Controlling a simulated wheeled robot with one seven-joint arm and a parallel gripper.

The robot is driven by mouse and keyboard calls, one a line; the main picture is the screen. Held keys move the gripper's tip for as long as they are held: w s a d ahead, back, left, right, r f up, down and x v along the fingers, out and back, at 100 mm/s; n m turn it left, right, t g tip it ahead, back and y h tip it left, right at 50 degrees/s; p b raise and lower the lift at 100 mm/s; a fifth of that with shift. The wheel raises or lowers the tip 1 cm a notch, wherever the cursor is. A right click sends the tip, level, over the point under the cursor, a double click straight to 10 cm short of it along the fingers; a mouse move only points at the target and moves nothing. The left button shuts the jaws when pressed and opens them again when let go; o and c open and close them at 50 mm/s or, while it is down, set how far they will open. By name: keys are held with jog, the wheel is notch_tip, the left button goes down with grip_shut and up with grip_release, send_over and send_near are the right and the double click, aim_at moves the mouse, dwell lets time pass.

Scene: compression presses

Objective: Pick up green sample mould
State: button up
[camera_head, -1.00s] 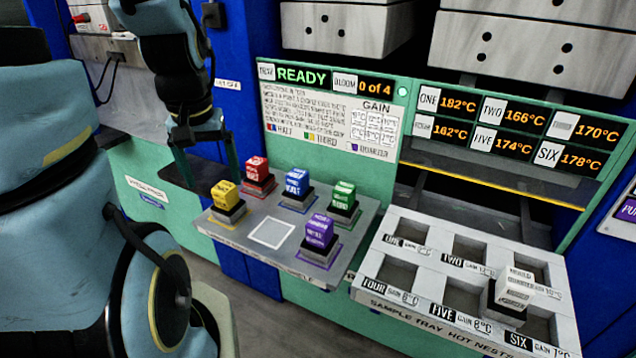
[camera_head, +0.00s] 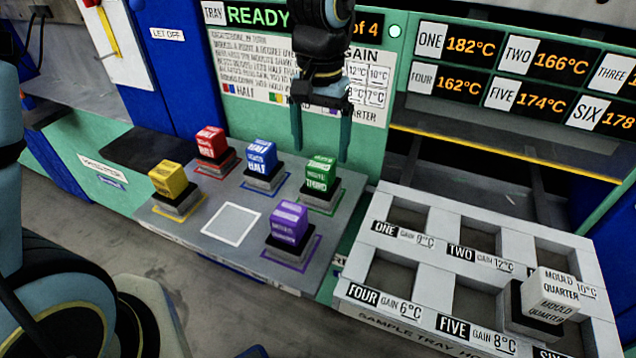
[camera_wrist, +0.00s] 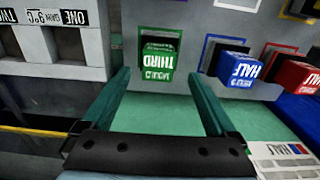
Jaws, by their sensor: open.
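The green sample mould (camera_head: 320,176) is a green cube marked THIRD on a dark base. It stands upright on a green-outlined square at the right rear of the grey shelf (camera_head: 190,226). My gripper (camera_head: 322,155) is open and empty, pointing down above and behind the mould, apart from it. In the wrist view the green mould (camera_wrist: 158,72) shows ahead, roughly between the lines of the two fingers and beyond the fingertips (camera_wrist: 161,75). None of the mould is hidden.
The blue (camera_head: 261,158), red (camera_head: 211,145), yellow (camera_head: 167,179) and purple (camera_head: 287,224) moulds stand around an empty white square on the shelf. The sample tray (camera_head: 420,196) at right holds a white mould (camera_head: 552,294). The panel (camera_head: 225,90) rises behind my gripper.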

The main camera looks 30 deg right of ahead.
aim_at(321, 162)
jog(key=shift+s+f+p, duration=0.15)
jog(key=shift+f+p, duration=0.65)
jog(key=shift+f, duration=2.6)
jog(key=shift+c, duration=0.4)
grip_shut()
jog(key=shift+r, duration=0.1)
